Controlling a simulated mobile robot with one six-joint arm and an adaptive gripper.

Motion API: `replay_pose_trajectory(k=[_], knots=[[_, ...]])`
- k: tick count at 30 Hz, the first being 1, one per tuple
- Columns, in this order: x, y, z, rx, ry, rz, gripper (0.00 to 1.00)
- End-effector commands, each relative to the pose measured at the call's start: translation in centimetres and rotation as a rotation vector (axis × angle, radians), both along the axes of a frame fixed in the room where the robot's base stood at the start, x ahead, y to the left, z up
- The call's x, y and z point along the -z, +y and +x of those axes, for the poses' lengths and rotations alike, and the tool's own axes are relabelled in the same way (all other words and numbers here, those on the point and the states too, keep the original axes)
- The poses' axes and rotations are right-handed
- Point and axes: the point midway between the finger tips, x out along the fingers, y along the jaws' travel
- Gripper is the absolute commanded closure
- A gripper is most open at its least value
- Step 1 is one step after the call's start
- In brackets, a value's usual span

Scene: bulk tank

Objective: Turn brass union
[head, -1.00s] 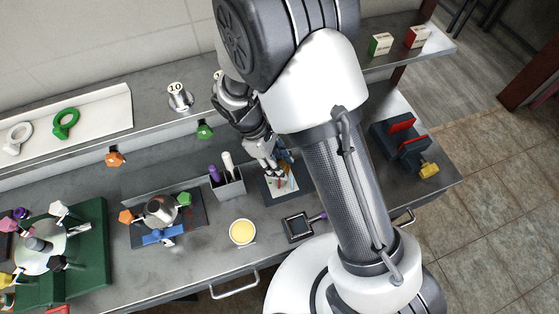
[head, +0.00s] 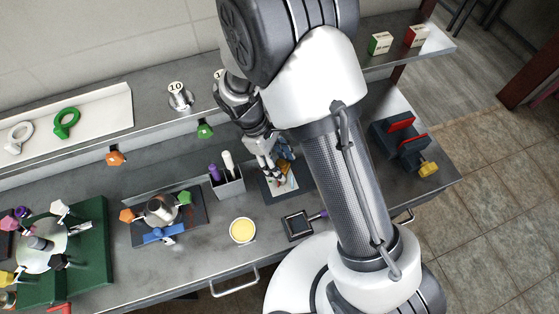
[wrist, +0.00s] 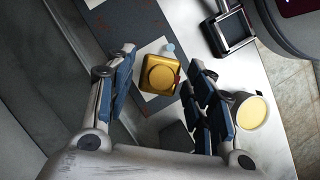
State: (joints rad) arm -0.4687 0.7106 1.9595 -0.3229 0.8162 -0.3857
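The brass union (wrist: 160,75), a gold-coloured block with a round top, shows in the wrist view on a dark mat (wrist: 128,35) with a pale sheet. My gripper (wrist: 158,88) is open, with one blue-padded finger to each side of the brass piece. The fingers look apart from it, and a small red part shows at its right edge. A pale blue round end shows just above it. In the head view my gripper (head: 272,172) is over the mat (head: 270,191), and the brass piece is mostly hidden there.
A holder (head: 230,184) with purple and white handles stands left of my gripper. A cup with yellow contents (head: 242,231) and a dark square frame (head: 298,226) are in front. A blue-clamped fixture (head: 163,235) is further left. The shelf (head: 150,99) runs behind.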

Motion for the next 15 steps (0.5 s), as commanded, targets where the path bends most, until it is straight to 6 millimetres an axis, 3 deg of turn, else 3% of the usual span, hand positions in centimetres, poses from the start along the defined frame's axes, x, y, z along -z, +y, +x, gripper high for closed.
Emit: replay_pose_trajectory(k=[11,15], knots=[[-0.1,0.0,0.0,0.0,0.0,0.0,0.45],[-1.4,0.0,0.1,0.0,-0.003,0.001,0.45]])
